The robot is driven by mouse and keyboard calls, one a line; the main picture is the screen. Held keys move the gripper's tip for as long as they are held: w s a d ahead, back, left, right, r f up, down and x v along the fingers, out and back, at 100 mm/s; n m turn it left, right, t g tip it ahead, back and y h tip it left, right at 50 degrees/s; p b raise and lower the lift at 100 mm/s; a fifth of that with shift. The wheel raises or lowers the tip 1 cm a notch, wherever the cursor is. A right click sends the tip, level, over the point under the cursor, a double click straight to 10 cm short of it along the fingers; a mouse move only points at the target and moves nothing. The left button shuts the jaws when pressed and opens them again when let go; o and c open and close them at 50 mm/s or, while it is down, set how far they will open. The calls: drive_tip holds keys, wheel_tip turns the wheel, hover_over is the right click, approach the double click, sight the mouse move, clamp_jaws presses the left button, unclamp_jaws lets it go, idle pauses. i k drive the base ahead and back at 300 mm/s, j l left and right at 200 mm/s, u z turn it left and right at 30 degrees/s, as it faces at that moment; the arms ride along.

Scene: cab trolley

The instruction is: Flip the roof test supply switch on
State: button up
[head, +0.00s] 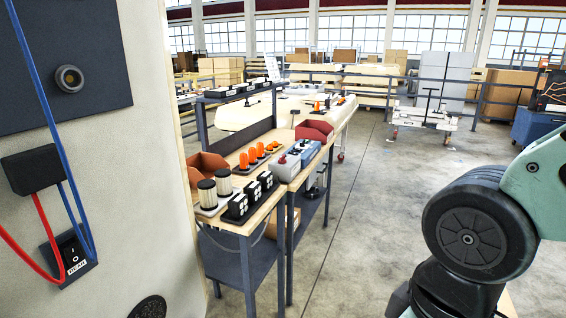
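A black rocker switch (73,250) with white marks and a small label sits low on the pale panel at the left. A grey box (286,167) with red on top and a blue-grey box (305,151) stand side by side on the workbench. They are too small to show a switch position. I cannot tell which of these is the roof test supply switch. My gripper is not in view; only my arm shows at the right.
Blue and red wires run from a black box (33,168) on the pale panel (150,150). The workbench (262,215) holds filters, black switch blocks (237,208) and orange beacons (252,155). The floor (370,220) right of the bench is open.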

sight(281, 160)
drive_tip(key=i+l+u, duration=0.15)
drive_tip(key=i+l, duration=0.25)
drive_tip(key=i, duration=0.4)
drive_tip(key=i+l+u, duration=0.2)
drive_tip(key=i+l, duration=0.35)
drive_tip(key=i, duration=0.2)
drive_tip(key=i+l+u, duration=0.15)
drive_tip(key=i+l, duration=0.5)
drive_tip(key=i+j, duration=0.05)
drive_tip(key=i, duration=0.05)
